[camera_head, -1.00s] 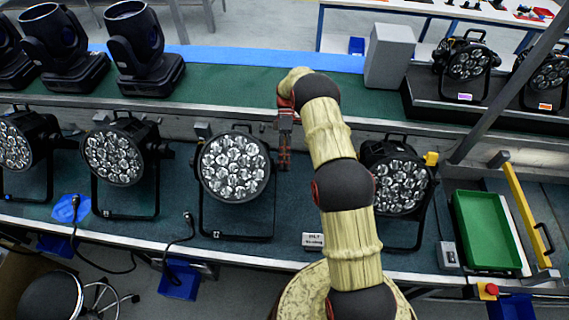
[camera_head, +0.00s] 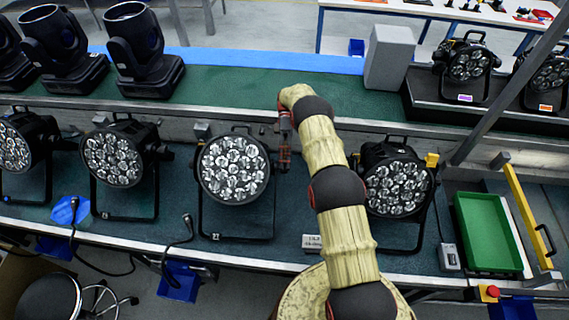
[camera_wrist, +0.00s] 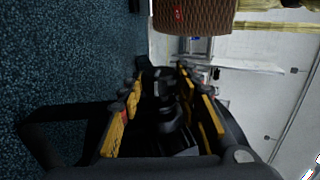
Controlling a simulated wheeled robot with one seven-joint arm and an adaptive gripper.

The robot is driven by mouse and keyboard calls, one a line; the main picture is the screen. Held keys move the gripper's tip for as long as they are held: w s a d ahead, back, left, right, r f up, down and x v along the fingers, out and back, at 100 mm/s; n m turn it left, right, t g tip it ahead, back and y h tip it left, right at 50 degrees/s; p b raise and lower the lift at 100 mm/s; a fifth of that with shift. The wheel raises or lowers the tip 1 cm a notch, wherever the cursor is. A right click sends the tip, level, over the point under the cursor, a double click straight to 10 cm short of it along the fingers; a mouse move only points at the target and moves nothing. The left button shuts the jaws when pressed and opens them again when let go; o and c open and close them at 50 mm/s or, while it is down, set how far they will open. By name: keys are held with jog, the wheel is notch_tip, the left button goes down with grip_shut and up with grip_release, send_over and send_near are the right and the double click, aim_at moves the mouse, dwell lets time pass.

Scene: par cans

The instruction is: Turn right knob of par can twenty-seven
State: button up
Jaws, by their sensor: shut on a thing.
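The black par can (camera_head: 232,168) with a round face of clear lenses stands on its bracket in the middle of the green-topped bench. A small tag sits at its foot, too small to read surely. My gripper (camera_head: 284,160) is at the right side of this par can, pointing down. In the wrist view my gripper (camera_wrist: 162,86) has its yellow-sided fingers on either side of a dark knob (camera_wrist: 164,88), shut on it. The knob is mostly hidden by the fingers and shadow, and the head view does not show it clearly.
Another par can (camera_head: 398,188) stands to the right, behind my arm. Further par cans (camera_head: 113,158) stand to the left. A green tray (camera_head: 487,232) lies at the right. A grey ledge (camera_head: 225,118) runs behind the lamps. A cable (camera_head: 187,228) hangs over the front edge.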

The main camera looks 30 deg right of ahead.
jog(key=o, duration=1.1)
jog(key=shift+o, duration=0.3)
jog(key=shift+r, duration=0.1)
